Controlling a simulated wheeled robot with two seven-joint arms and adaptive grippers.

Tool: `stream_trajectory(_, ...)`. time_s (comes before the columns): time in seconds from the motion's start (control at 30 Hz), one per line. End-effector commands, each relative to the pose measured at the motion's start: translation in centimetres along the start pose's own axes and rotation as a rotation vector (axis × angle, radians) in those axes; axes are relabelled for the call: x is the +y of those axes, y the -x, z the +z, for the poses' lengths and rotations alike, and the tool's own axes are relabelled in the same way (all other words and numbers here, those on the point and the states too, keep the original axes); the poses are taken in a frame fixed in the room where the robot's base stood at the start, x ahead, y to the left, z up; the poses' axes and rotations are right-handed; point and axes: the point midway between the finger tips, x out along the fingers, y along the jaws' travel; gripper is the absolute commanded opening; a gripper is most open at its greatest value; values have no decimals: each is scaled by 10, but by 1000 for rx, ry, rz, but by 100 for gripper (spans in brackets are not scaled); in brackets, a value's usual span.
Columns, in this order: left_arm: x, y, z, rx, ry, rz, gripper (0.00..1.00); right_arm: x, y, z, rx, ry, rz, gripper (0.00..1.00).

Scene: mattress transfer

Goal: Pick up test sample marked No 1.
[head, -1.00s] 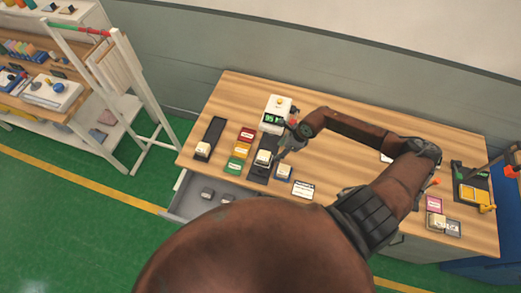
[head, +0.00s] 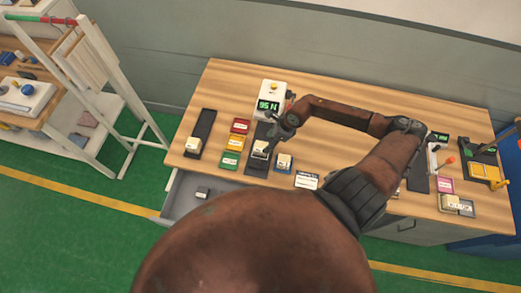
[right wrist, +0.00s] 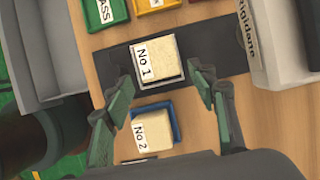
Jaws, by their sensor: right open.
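The test sample marked No 1 (right wrist: 158,58) is a cream block with a white label, sitting in a pale-rimmed holder on a dark strip (right wrist: 203,53). In the head view the sample (head: 261,146) is on the table's dark strip, in front of the white device. My right gripper (right wrist: 163,82) is open, its green-grey fingers apart, with the sample just beyond and between the tips; I cannot tell whether they touch it. In the head view the right gripper (head: 271,142) is over the dark strip. My left gripper is not in view.
Sample No 2 (right wrist: 150,132) sits in a blue holder close in front, between the fingers' bases. Red (head: 240,126), yellow (head: 235,142) and green (head: 230,159) pads lie left. The white device (head: 272,90) with a green display stands behind. An open drawer (head: 190,205) is below.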

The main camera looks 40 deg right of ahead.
Motion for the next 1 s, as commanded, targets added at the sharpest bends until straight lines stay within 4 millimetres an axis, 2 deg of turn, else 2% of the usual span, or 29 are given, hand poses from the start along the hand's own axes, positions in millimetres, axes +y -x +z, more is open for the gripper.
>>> stream_trajectory(0.1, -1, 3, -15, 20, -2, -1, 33, 1, -12, 3, -3, -1, 2, 52)
stream_trajectory(0.2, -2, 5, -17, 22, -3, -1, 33, 1, -21, 4, -3, 0, 1, 52)
stream_trajectory(0.6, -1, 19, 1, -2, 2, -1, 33, 3, -69, 10, -1, 2, 3, 52)
stream_trajectory(0.87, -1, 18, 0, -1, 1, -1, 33, 3, -73, 9, 0, 4, 2, 52)
stream_trajectory(1.0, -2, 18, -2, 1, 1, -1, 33, 3, -73, 9, 0, 4, 2, 45)
